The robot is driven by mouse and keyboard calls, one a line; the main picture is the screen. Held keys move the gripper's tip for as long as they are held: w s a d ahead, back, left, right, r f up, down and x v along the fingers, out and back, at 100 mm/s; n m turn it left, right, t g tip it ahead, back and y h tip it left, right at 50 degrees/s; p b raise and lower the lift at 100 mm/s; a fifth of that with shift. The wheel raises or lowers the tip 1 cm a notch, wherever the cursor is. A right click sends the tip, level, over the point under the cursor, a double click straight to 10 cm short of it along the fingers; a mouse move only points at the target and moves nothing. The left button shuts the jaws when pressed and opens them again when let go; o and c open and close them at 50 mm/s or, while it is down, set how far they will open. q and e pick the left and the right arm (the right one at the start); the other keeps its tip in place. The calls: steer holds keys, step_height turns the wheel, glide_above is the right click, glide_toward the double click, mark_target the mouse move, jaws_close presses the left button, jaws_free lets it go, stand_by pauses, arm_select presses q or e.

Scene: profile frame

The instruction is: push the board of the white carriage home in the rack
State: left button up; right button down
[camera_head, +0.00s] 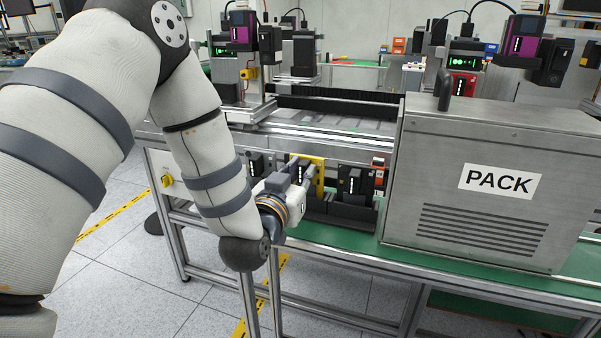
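My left arm comes in from the left, and my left gripper (303,170) points away from me at the front of a low row of dark modules under the silver rail. Its fingers reach to a yellow plate (319,178) and a dark unit with small white lights between them. I cannot tell whether they touch or grip that unit. Another dark unit (353,184) stands to the right in a black holder (340,212), and one more (256,163) shows to the left. I cannot make out which part is the white carriage or its board. My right gripper is not in view.
A large grey metal box marked PACK (500,235) stands close on the right of the green bench top (335,238). The silver rail (330,135) runs behind the modules. Tall machine columns stand at the back.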

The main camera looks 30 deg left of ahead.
arm_select(q)
steer(key=o, duration=0.3)
steer(key=v, duration=0.7)
steer(key=shift+s, duration=0.25)
